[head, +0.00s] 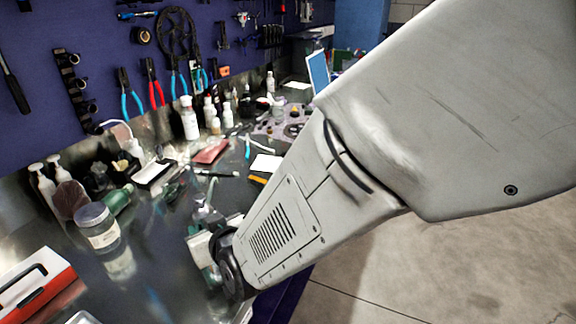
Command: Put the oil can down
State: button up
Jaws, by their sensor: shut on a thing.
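My arm reaches down from the upper right in the head view, and its wrist hides much of my gripper (204,246). My gripper is low over the front part of the metal bench. It is shut on what looks like the oil can (203,211), a small grey can with a thin spout pointing up, just beyond the wrist. The can's lower part is hidden by my gripper. I cannot tell whether its base touches the bench top.
The metal bench top (150,262) is fairly clear left of my gripper. A lidded jar (97,227) and a green bottle (117,199) stand there. A red and white toolbox (35,285) is at lower left. Several white bottles (189,118) stand at the back below the tool board (100,40).

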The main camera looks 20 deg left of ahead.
jog(key=shift+f, duration=0.1)
jog(key=o, duration=1.3)
jog(key=shift+d, duration=0.1)
jog(key=shift+o, duration=0.2)
jog(key=shift+s+d+r, duration=0.1)
jog(key=shift+d+r, duration=0.05)
jog(key=shift+r, duration=0.1)
jog(key=v, duration=1.1)
jog(key=shift+d, duration=0.25)
jog(key=shift+r, duration=0.1)
